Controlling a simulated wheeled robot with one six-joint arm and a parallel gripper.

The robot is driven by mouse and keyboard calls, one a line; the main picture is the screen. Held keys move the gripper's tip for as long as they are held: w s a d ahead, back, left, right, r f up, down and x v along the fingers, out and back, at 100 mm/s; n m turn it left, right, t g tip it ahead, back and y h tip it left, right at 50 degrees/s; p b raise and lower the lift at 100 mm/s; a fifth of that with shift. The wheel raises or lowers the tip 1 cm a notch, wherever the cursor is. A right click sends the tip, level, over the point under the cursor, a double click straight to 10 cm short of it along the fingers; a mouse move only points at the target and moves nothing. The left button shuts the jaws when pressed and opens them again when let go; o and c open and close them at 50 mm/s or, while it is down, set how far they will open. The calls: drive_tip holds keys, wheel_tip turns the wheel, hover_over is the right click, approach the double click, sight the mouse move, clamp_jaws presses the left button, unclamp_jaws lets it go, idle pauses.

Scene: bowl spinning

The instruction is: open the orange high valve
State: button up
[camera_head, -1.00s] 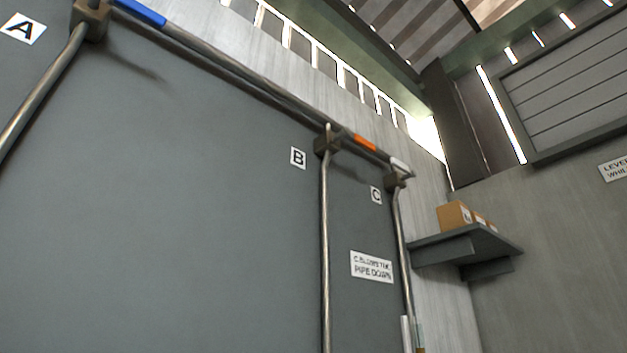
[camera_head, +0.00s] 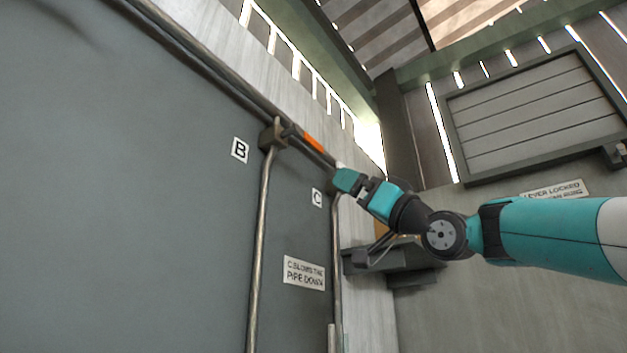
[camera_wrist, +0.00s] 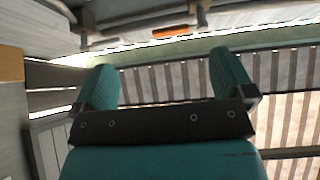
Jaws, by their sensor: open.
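The orange valve handle (camera_head: 313,143) lies along the upper pipe, just right of the valve block (camera_head: 272,136) by label B. It also shows in the wrist view (camera_wrist: 170,32), beyond the gap between my fingers and near the top. My gripper (camera_head: 347,181) is near label C, right of and below the orange handle in the head view. In the wrist view my gripper (camera_wrist: 164,62) is open, with nothing between its two teal fingers. The gripper appears apart from the orange handle. In the head view my gripper hides most of the valve by label C.
Label B (camera_head: 240,150) and label C (camera_head: 317,198) are on the grey wall panel (camera_head: 130,210). A vertical pipe (camera_head: 260,240) runs down below B. A shelf (camera_head: 365,260) is partly behind my arm.

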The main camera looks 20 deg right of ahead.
drive_tip(key=n+y+p, duration=0.1)
drive_tip(key=y+p, duration=0.1)
approach(315, 144)
drive_tip(key=p+x, duration=0.9)
drive_tip(key=p, duration=0.1)
drive_tip(key=shift+r+p, duration=0.25)
drive_tip(key=shift+p, duration=0.15)
drive_tip(key=shift+p+x, duration=0.6)
drive_tip(key=shift+x, duration=0.2)
drive_tip(key=shift+w+f, duration=0.15)
drive_tip(key=c, duration=1.2)
